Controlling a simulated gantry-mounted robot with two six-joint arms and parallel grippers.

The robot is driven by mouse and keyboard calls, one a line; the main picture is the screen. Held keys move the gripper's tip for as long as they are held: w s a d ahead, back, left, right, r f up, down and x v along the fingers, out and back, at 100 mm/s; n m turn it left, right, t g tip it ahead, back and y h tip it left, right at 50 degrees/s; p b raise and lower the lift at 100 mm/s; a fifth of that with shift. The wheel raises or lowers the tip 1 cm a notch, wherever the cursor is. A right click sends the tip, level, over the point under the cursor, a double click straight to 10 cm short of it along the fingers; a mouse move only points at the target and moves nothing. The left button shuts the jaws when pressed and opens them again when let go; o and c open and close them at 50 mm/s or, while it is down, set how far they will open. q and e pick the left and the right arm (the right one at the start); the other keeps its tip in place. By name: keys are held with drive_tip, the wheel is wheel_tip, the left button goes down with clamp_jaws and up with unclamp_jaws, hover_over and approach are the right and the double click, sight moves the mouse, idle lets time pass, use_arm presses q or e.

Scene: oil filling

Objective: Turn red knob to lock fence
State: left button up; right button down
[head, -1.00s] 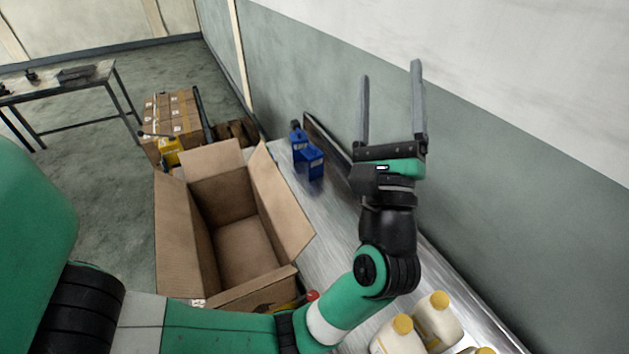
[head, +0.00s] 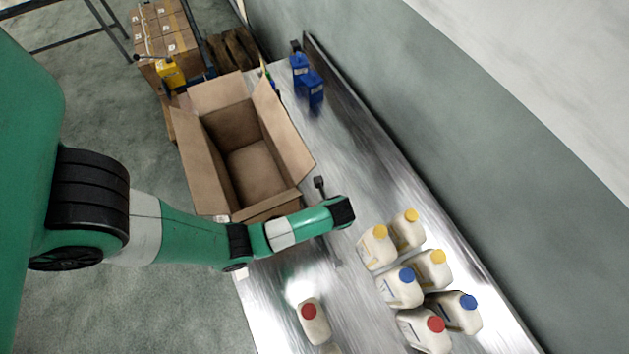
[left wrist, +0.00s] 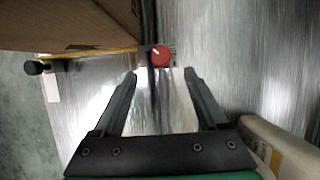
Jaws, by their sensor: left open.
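The red knob (left wrist: 162,56) shows in the left wrist view, just beyond the tips of my left gripper (left wrist: 160,74) and roughly centred between its fingers. It has a small pale mark on its face. My left gripper is open with nothing between its fingers. A dark narrow bar (left wrist: 149,25) runs beside the knob; I cannot tell whether it is the fence. In the head view my left arm reaches over the metal table beside the cardboard box, and the knob does not show. My right gripper is not in view.
The open cardboard box (head: 205,170) stands on the metal table (head: 270,310). Several white bottles with yellow, blue and red caps, such as this one (head: 405,288), stand at right. Blue containers (head: 312,88) stand at the back. A thin yellow rod (left wrist: 95,52) lies left of the knob.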

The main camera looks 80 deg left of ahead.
use_arm(q)
drive_tip(key=b+x, duration=0.2)
drive_tip(key=x, duration=0.6)
drive_tip(key=shift+a+f, duration=0.1)
drive_tip(key=shift+f, duration=0.05)
clamp_jaws()
